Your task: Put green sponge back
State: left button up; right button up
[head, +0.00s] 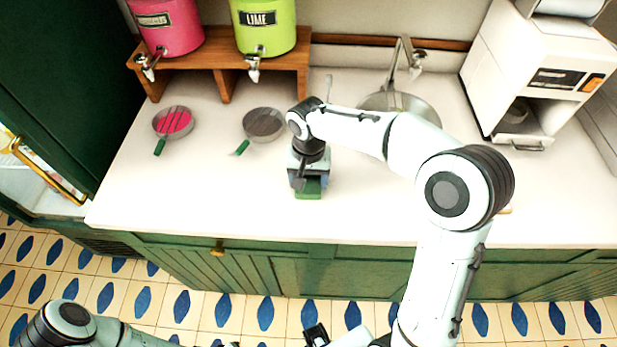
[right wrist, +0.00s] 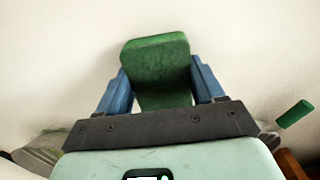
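The green sponge (head: 310,188) is at the front middle of the white counter in the head view. My right gripper (head: 309,180) points down over it. In the right wrist view the sponge (right wrist: 157,68) sits between the two blue fingers (right wrist: 160,85), which appear to touch its sides, and its far end sticks out past them. I cannot tell whether the sponge rests on the counter or is just above it. My left arm shows at the bottom left of the head view; its finger state cannot be made out.
A wooden stand (head: 228,77) holds pink (head: 172,25) and lime (head: 265,27) dispensers. Two green-handled strainers, one pink inside (head: 173,122) and one grey (head: 263,124), lie before it. A round sink (head: 400,103) and white machine (head: 535,75) are right. The counter's left front (head: 200,200) is clear.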

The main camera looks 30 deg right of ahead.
aim_at(309, 181)
jog(key=o, duration=0.3)
jog(key=shift+r, duration=0.2)
pick_arm(q)
jog(key=shift+w+r+p, duration=0.4)
jog(key=shift+r+p, duration=0.1)
jog(key=shift+r, duration=0.15)
jog(key=shift+w+r+p, duration=0.4)
jog(key=shift+r+p, duration=0.1)
jog(key=shift+r, duration=0.1)
pick_arm(e)
notch_tip(309, 181, up, 12)
pick_arm(q)
jog(key=shift+s, duration=0.15)
pick_arm(e)
jog(key=shift+s+f, duration=0.1)
